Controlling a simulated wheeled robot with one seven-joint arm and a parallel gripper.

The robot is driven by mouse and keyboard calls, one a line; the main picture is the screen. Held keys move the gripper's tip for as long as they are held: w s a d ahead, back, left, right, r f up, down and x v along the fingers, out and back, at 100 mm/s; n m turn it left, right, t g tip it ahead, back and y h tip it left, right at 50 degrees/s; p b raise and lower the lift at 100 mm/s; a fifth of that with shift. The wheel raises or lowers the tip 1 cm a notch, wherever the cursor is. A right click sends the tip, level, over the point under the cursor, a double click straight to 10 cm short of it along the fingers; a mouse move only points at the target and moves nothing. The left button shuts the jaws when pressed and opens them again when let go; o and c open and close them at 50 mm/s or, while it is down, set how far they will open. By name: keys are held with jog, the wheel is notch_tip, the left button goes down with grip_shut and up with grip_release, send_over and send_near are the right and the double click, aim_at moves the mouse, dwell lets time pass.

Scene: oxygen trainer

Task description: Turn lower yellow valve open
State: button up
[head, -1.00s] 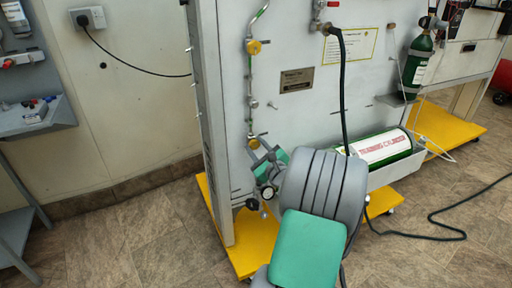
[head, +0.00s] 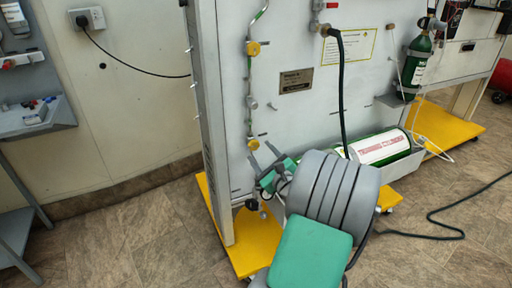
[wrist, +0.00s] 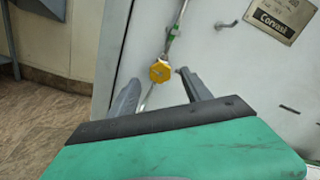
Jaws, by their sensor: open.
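The lower yellow valve (head: 253,144) sits on a thin vertical pipe near the left edge of the grey panel. In the wrist view this yellow knob (wrist: 160,71) shows ahead of my gripper, between the lines of the two fingers. My gripper (head: 261,156) is just below and right of the valve in the head view. Its fingers (wrist: 160,84) are spread apart with nothing between them. The knob appears just beyond the fingertips; I cannot tell the exact gap or see contact.
An upper yellow valve (head: 253,48) is on the same pipe. A small hook (wrist: 226,24) and a metal nameplate (wrist: 278,16) are on the panel nearby. A yellow base (head: 245,257) extends below.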

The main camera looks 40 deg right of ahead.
aim_at(255, 146)
jog(key=v, duration=0.3)
jog(key=shift+s, duration=0.1)
jog(key=w+m+b, duration=0.1)
jog(key=w+m, duration=0.1)
jog(key=w+d+m+b, duration=0.1)
jog(key=w+m+b, duration=0.1)
jog(key=w+d+m+b, duration=0.1)
jog(key=w+m+b, duration=0.1)
jog(key=shift+w+f, duration=0.25)
jog(key=shift+w, duration=0.1)
jog(key=shift+w+d+r, duration=0.1)
jog(key=shift+w, duration=0.1)
jog(key=shift+c, duration=0.4)
